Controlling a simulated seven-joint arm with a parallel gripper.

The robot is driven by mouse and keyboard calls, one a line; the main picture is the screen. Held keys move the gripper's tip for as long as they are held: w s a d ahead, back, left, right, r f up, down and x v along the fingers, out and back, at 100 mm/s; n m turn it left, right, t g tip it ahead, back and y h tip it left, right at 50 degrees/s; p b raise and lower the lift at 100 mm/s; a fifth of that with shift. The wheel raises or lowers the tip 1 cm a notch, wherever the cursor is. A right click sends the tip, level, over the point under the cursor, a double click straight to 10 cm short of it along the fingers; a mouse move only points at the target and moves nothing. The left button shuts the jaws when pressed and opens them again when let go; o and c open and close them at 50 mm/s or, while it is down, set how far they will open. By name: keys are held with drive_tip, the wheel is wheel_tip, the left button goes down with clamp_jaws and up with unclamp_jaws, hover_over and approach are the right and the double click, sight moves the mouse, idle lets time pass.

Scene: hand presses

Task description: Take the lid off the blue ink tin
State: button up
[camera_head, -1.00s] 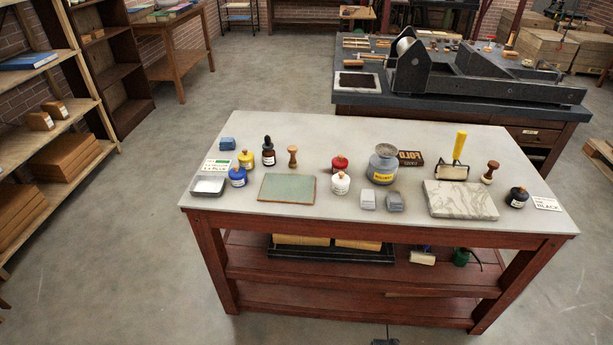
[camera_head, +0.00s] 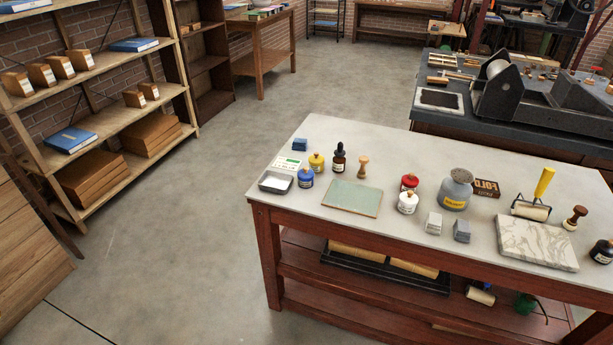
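The blue ink tin (camera_head: 306,178) stands upright on the grey table top, near its left end. Its lid with a small orange-brown knob (camera_head: 307,168) sits on top of it. A yellow tin (camera_head: 317,162) stands just behind it to the right, and a shallow metal tray (camera_head: 275,182) lies just to its left. My gripper does not show in the camera_head view.
The table (camera_head: 400,150) also bears a dark dropper bottle (camera_head: 339,160), a green plate (camera_head: 352,197), red (camera_head: 410,183) and white (camera_head: 408,203) tins, a grey jar (camera_head: 455,190) and a marble slab (camera_head: 536,244). Open floor (camera_head: 190,250) lies left of the table.

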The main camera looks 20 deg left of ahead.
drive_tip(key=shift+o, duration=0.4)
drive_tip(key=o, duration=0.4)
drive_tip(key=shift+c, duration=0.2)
